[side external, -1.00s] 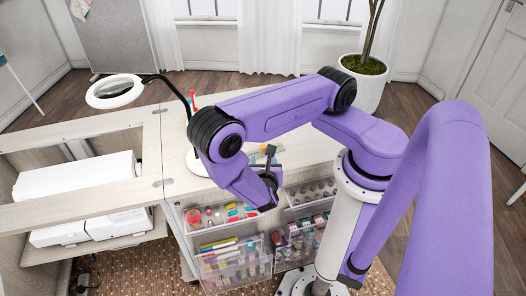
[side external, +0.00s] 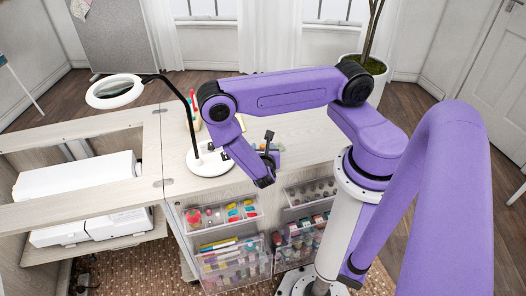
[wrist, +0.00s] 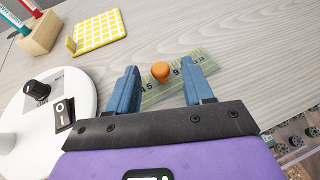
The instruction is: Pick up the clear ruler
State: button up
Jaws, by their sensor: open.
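The clear ruler (wrist: 176,84) lies flat on the pale wooden tabletop in the wrist view. It is see-through with a yellow-green tint, dark numbers and a round orange knob (wrist: 160,71) standing up from it. My gripper (wrist: 160,68) is open, with one blue-grey finger on each side of the knob. The fingers appear apart from the knob; their height above the ruler is hard to tell. In the side view my gripper (side external: 267,172) is near the table's front edge, and the arm mostly hides the ruler there.
A white lamp base (wrist: 75,88) with a knob and switch is close left of my gripper. A yellow checked pad (wrist: 97,32) and a wooden holder (wrist: 40,35) are behind it. Clear drawers (side external: 222,213) stick out below the table edge. The tabletop (side external: 305,137) at right is open.

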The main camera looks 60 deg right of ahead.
jog(key=shift+w+d+f, duration=0.25)
jog(key=shift+w+d, duration=0.05)
jog(key=shift+d, duration=0.2)
grip_shut()
jog(key=shift+r, duration=0.1)
jog(key=shift+r, duration=0.45)
notch_tip(320, 180, up, 2)
jog(key=s+a+r, duration=0.2)
jog(key=s+r, duration=0.3)
jog(key=s, duration=0.1)
jog(key=s+a+r, duration=0.2)
jog(key=s+r, duration=0.3)
jog(key=s, duration=0.2)
jog(key=shift+s+a, duration=0.15)
jog(key=shift+a, duration=0.15)
